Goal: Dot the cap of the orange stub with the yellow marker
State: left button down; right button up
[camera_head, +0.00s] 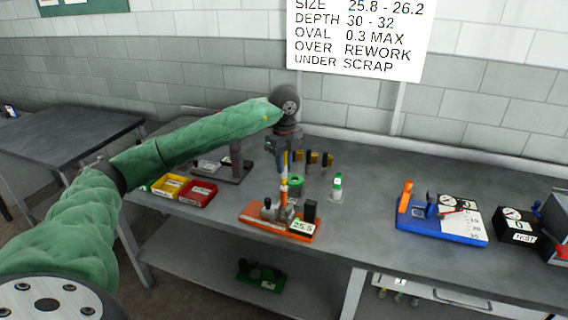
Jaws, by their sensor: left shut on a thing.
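My left gripper (285,150) points down above the middle of the bench, with its fingers mostly hidden by its own body. It is shut on the slim yellow marker (285,159), which hangs upright below it. Directly beneath is a narrow upright piece with orange on it, which looks like the orange stub (284,187), over the orange-based fixture (251,219) labelled 25.5. Marker and stub line up in this view; whether they touch is too small to tell. My right gripper is out of view.
A green round container (296,181) and a green-capped bottle (337,187) stand close behind and right of the fixture. Yellow (169,186) and red (198,193) bins sit left. A blue-based gauge (440,229) is right. Several dark-and-gold pieces stand behind. Clear bench lies between fixture and gauge.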

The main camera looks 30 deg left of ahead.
pick_arm(q)
jog(key=shift+f, duration=0.4)
jog(key=shift+r, duration=0.2)
dwell(0.6)
jog(key=shift+r+p, duration=1.25)
jog(key=shift+r, duration=2.1)
jog(key=shift+m, duration=0.3)
